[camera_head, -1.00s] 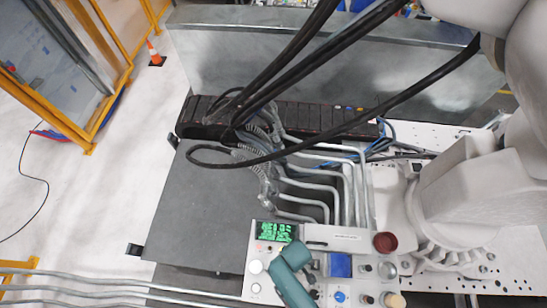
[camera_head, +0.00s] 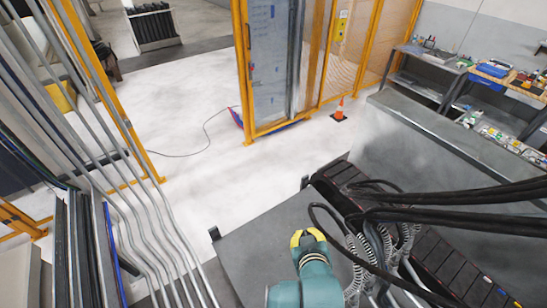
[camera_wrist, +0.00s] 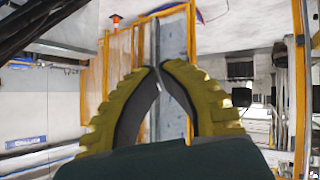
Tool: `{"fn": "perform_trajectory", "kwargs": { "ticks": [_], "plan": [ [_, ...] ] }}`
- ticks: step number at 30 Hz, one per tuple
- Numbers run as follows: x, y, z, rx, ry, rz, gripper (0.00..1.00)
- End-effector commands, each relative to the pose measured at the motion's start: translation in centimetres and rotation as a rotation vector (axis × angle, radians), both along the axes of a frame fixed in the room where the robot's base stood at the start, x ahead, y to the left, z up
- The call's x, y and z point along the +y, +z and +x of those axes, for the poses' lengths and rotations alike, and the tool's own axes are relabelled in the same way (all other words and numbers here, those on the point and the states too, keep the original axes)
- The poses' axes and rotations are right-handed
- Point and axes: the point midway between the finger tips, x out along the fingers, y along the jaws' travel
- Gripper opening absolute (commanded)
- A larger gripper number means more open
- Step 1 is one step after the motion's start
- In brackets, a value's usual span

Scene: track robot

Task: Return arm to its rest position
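My gripper (camera_head: 309,236) has yellow fingers and sits at the end of my teal arm, low in the head view. It appears above or in front of a flat dark grey plate (camera_head: 262,240); I cannot tell the height between them. In the wrist view my gripper (camera_wrist: 158,67) shows two ribbed yellow fingers with dark inner pads. They arch inward and their tips come together, with only a sliver between them. Nothing is held in them. Background shows through the arch.
Thick black cables (camera_head: 460,212) and a dark cable chain (camera_head: 440,262) lie right of my gripper. Grey pipes (camera_head: 150,240) run along the left. An orange-framed fence (camera_head: 245,70), a traffic cone (camera_head: 339,110) and a workbench (camera_head: 430,65) stand farther back. Pale floor between is open.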

Motion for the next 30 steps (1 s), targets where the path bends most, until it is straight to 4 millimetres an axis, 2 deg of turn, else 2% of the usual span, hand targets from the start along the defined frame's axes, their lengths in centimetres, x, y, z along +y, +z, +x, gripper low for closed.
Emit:
{"fn": "perform_trajectory", "kwargs": {
  "ticks": [1,4,7,8,9,12,15,19,30],
  "plan": [
    [0.7,4.5,1.0,-0.099,0.008,0.001,0.00],
    [2.0,12.8,1.7,-0.284,0.017,0.013,0.00],
    [3.1,21.2,0.8,-0.476,0.025,0.037,0.00],
    [3.4,23.6,0.2,-0.534,0.027,0.046,0.00],
    [3.8,26.8,-0.9,-0.613,0.030,0.059,0.00],
    [4.3,33.7,-4.3,-0.796,0.033,0.100,0.00],
    [4.2,38.1,-8.0,-0.933,0.029,0.140,0.00],
    [4.2,40.5,-10.5,-1.022,0.025,0.199,0.00],
    [4.1,40.4,-10.3,-1.018,0.020,0.227,0.00]
  ]
}}
